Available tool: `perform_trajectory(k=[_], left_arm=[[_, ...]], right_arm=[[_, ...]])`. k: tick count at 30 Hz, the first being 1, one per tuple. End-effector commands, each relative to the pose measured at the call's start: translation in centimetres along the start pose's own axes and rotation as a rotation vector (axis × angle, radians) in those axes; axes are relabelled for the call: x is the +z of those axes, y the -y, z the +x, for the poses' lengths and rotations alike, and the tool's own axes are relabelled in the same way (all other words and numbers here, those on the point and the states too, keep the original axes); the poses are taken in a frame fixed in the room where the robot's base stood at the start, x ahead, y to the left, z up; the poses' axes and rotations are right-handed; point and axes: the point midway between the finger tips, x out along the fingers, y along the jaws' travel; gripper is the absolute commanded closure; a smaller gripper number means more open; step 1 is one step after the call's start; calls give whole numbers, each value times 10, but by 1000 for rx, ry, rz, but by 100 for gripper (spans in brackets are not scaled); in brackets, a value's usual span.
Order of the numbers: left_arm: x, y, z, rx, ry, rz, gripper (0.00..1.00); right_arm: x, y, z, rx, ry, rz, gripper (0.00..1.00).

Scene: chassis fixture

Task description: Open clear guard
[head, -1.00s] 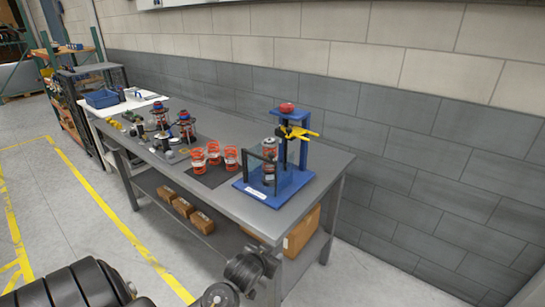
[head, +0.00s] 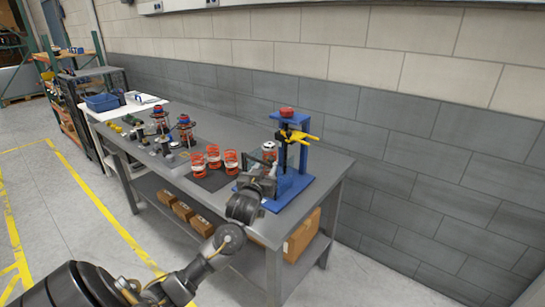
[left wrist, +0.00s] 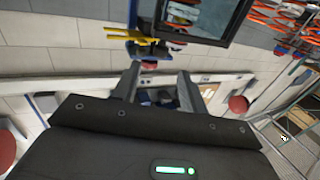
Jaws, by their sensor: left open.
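The clear guard (left wrist: 196,40) shows in the left wrist view as a dark-edged frame around a see-through pane, at the top middle. It belongs to the blue press fixture (head: 292,193) at the right end of the bench. My left gripper (head: 262,174) is in front of the guard in the head view and hides much of it. In the left wrist view my left gripper (left wrist: 159,72) has its two fingers apart and empty, just short of the guard's near edge; contact cannot be told. A red-and-white part stands behind the guard. My right gripper is not in view.
A yellow handle (head: 303,137) and a red knob (head: 287,112) are on the fixture's post. Several orange springs (head: 214,157) stand on a dark mat to the left. The wall is close behind the bench (head: 232,122).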

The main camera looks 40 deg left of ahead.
Motion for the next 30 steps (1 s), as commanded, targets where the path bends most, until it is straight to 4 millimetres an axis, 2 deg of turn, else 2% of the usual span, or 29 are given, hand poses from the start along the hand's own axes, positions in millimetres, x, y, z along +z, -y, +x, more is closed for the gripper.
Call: perform_trajectory(k=[9,15,21,29,30], left_arm=[[-3,1,59,-2,1,2,57],[-1,0,86,-1,2,2,57],[0,0,96,1,2,1,57],[0,0,97,1,1,1,57],[0,0,97,1,1,1,62]], right_arm=[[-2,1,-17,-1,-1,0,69],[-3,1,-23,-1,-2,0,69],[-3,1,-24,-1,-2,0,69],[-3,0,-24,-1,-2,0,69],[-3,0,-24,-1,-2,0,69]])
